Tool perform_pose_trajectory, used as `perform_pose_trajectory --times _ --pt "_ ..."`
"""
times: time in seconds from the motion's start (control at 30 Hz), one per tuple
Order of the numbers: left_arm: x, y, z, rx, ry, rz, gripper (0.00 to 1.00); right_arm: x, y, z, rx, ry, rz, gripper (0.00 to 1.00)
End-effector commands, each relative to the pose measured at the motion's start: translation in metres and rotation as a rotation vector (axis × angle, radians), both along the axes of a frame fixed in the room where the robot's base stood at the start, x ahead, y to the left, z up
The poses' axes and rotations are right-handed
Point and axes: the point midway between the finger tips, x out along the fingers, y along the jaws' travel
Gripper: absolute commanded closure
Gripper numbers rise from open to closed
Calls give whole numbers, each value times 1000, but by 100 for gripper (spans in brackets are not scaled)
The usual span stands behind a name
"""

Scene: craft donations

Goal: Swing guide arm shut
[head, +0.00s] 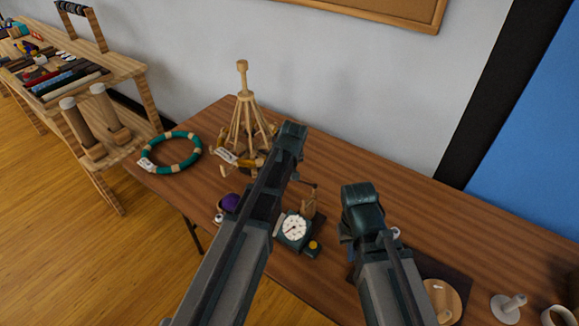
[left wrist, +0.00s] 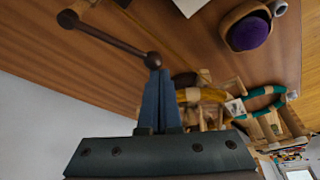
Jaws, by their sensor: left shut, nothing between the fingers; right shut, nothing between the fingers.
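A dark brown rod with a rounded knob at each end, which looks like the guide arm (left wrist: 108,40), shows in the left wrist view above the table. My left gripper (left wrist: 159,78) is shut and empty, its tips right by the rod's near knob; I cannot tell if they touch. In the head view my left gripper (head: 292,134) reaches over the table just right of the wooden swift (head: 243,112), and hides part of what lies beneath. My right gripper (head: 361,200) is shut, empty, over the table to the right of the dial scale (head: 294,229).
A purple yarn ball (head: 231,202) sits left of the scale. A teal and wood ring (head: 182,135) lies at the table's left end. A round wooden disc (head: 441,298) and a grey peg stand (head: 507,306) are at the right. The table's back strip is clear.

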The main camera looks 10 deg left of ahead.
Motion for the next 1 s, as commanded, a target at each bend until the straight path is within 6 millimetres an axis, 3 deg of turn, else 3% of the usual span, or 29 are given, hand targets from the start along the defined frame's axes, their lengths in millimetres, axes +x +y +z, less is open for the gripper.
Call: perform_pose_trajectory --times 0.47,1.0 --pt "-48 -1 0 1 0 450 100 0 0 0 0 0 0 100" --pt "-92 -25 0 0 1 952 100 0 0 0 0 0 0 100"
